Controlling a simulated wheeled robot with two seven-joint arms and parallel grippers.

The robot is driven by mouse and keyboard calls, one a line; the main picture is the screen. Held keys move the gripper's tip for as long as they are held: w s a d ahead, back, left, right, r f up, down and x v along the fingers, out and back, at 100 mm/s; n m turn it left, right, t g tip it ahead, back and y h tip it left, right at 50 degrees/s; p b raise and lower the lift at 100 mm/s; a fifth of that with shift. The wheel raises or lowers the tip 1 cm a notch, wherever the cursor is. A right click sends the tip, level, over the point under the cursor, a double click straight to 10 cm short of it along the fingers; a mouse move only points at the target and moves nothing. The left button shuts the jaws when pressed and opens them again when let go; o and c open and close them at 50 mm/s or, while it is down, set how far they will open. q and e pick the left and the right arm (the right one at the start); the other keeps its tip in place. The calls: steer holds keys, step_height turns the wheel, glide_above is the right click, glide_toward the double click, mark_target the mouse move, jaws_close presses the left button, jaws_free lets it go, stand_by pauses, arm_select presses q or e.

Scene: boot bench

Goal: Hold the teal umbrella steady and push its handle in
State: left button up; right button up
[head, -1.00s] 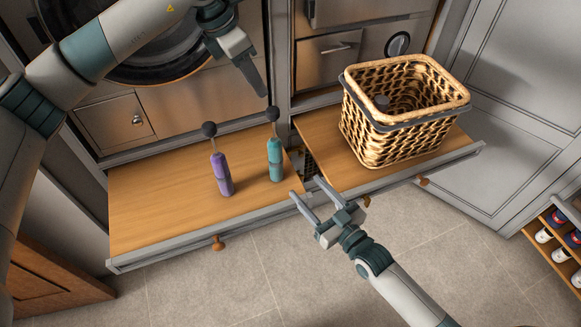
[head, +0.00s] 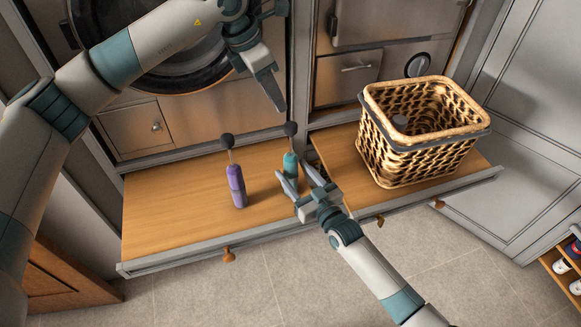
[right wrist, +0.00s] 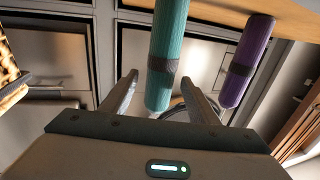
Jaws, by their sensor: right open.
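The teal umbrella (head: 290,163) stands upright on the wooden drawer top, its dark ball handle (head: 290,129) raised on a thin shaft. My right gripper (head: 297,175) is open at its front side. In the right wrist view the teal umbrella (right wrist: 167,45) shows between the two fingers (right wrist: 159,80), with a gap on each side; whether it is fully between them in depth I cannot tell. My left gripper (head: 279,100) points down above the ball handle, apart from it. Its fingers overlap in one dark shape, so their opening is unclear.
A purple umbrella (head: 236,187) with a similar ball handle stands left of the teal one; it also shows in the right wrist view (right wrist: 246,62). A wicker basket (head: 425,160) stands on the right-hand drawer. Cabinet fronts rise behind. The left drawer top (head: 165,215) has clear room.

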steer(key=shift+x, duration=1.25)
